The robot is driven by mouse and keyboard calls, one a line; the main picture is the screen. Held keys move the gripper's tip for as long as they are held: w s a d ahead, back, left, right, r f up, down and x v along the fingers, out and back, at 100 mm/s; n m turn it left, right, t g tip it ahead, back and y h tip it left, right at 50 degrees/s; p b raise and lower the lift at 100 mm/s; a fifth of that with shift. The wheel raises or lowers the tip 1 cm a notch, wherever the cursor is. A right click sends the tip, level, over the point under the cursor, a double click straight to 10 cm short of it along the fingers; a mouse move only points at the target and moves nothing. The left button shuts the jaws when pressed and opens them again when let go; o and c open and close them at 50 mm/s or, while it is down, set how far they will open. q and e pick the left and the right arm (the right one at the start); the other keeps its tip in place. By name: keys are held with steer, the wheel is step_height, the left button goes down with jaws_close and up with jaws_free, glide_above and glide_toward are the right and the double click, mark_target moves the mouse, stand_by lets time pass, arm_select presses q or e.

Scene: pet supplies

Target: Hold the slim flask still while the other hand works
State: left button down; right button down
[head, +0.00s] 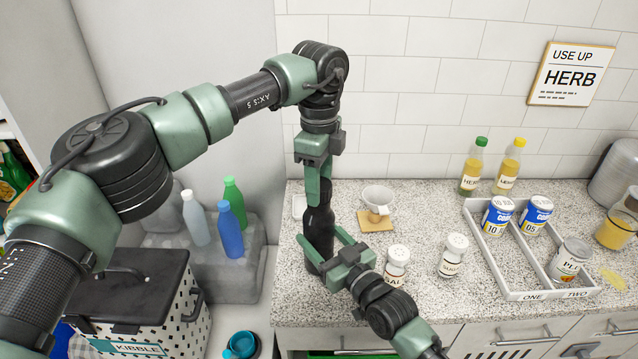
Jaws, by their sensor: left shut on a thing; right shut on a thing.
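The slim flask (318,228) is black and stands upright near the left end of the speckled counter (450,300). My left gripper (319,188) reaches down from above and is shut on the flask's top, one finger in front of it hiding part of the neck. My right gripper (322,246) comes in from the lower right. Its green fingers lie on either side of the flask's lower body and are shut on it.
Two shakers (396,262) (454,253) stand further right, before a divided white tray (492,262) with labelled cans. Two bottles (472,168) (509,167) stand at the wall.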

arm_select(q)
steer(key=shift+r, duration=0.25)
arm_select(e)
steer(key=shift+f, duration=0.1)
arm_select(q)
steer(key=shift+r, duration=0.85)
steer(key=shift+r, duration=2.05)
arm_select(e)
steer(key=shift+c, duration=1.4)
jaws_free()
